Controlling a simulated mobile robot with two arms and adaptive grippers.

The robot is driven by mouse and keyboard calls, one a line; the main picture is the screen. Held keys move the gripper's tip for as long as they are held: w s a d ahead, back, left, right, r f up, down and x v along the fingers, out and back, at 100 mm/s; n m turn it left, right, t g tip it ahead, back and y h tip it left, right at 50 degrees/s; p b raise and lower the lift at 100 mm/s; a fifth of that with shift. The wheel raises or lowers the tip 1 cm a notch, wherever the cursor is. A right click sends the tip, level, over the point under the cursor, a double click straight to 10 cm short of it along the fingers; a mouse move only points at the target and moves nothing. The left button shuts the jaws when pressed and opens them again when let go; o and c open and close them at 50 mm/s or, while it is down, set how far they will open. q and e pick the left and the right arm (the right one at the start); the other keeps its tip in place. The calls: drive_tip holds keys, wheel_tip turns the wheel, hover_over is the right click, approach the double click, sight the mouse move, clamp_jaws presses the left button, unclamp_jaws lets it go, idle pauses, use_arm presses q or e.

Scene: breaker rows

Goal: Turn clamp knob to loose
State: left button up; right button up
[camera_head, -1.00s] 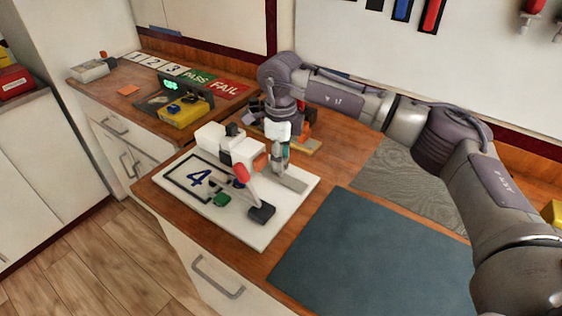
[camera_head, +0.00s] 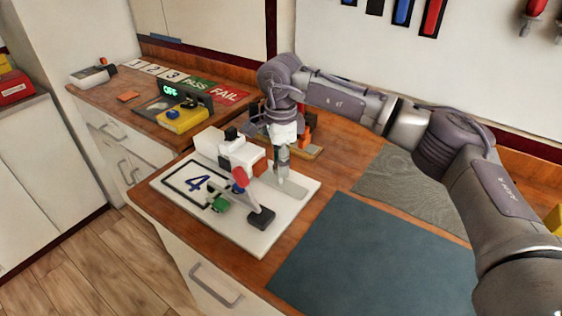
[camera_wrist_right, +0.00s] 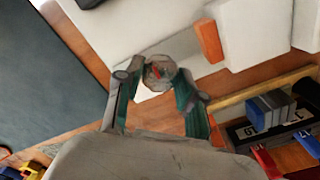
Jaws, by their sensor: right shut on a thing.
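The clamp knob (camera_wrist_right: 158,72) is a grey, many-sided knob with a red mark on top, seen in the right wrist view between the fingertips. My right gripper (camera_wrist_right: 158,84) is shut on it, one finger on each side. In the head view my right gripper (camera_head: 283,168) points down at the right part of the white board (camera_head: 262,238), and the knob is mostly hidden there. A grey strip (camera_head: 291,189) lies on the board just beside the fingertips. My left gripper is not in view.
White blocks and a red-tipped lever (camera_head: 240,175) stand just left of the gripper. Small coloured parts stand on a wooden rack behind the gripper. The dark mat (camera_head: 375,260) is clear.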

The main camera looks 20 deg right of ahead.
drive_tip(key=shift+r, duration=0.1)
drive_tip(key=o, duration=1.1)
drive_tip(key=shift+o, duration=0.2)
wheel_tip(320, 180, up, 12)
